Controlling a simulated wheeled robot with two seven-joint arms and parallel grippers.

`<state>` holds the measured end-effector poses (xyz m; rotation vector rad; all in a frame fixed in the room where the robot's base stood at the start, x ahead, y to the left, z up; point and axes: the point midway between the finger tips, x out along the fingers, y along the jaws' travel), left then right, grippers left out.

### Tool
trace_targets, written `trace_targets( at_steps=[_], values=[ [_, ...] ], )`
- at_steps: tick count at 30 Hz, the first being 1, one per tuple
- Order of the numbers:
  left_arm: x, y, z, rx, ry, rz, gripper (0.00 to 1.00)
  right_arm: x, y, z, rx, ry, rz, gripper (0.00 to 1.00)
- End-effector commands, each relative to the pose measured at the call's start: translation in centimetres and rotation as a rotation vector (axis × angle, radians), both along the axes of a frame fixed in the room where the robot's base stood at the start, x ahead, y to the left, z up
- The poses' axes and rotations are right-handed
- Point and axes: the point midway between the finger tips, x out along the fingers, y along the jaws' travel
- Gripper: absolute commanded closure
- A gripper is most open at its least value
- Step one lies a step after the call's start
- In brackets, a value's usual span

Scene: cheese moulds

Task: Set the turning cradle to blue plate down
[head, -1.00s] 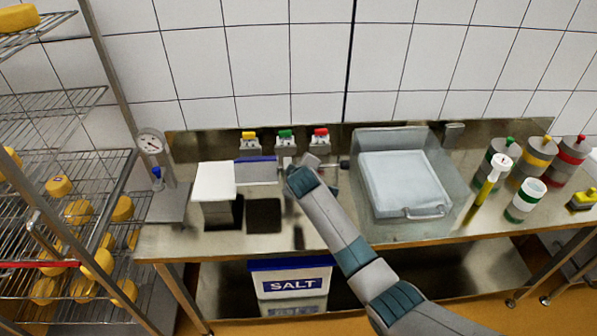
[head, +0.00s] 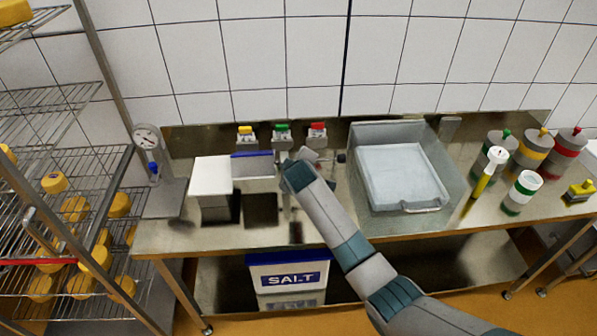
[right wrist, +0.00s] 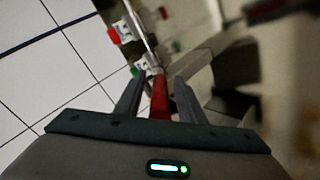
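The turning cradle stands on the steel bench, left of centre in the head view. It shows a white plate (head: 211,176) on its left and a blue-edged plate (head: 252,167) on its right. Which plate counts as down is hard to tell. My right arm reaches in from the lower right, and its gripper (head: 303,157) is beside the cradle's right end, mostly hidden by the wrist. In the right wrist view a red handle (right wrist: 160,96) on a metal rod lies between the fingers of my right gripper (right wrist: 158,78), with narrow gaps showing on both sides. My left gripper is out of view.
Yellow, green and red fittings (head: 282,132) sit behind the cradle. A grey basin (head: 452,189) stands to the right, with several coloured containers beyond. A dial scale (head: 147,139) and a rack of yellow cheeses (head: 92,208) are at left. A salt tub (head: 289,280) is below.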

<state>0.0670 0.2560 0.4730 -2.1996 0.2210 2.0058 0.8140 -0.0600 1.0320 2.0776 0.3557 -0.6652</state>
Motion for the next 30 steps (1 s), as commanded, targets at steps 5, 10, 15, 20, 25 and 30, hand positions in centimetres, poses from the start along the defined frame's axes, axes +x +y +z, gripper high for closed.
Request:
trace_targets(
  at_steps=[5,10,15,20,25,30],
  values=[
    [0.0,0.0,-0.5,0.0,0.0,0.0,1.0,-1.3,0.0,0.7,0.001,-0.001,0.0,0.64],
    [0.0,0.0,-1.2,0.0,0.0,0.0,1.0,-3.0,0.1,1.9,0.002,-0.001,0.001,0.64],
    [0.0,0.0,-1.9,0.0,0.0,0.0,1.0,-5.0,0.1,3.3,0.002,-0.001,0.001,0.64],
    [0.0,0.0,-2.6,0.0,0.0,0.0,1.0,-6.9,0.1,4.6,0.001,-0.002,0.002,0.64],
    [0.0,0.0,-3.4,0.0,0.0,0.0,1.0,-9.1,0.1,6.2,0.002,-0.002,0.001,0.64],
    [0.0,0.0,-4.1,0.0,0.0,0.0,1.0,-11.3,0.1,7.7,0.002,0.0,0.001,0.64]
  ],
)
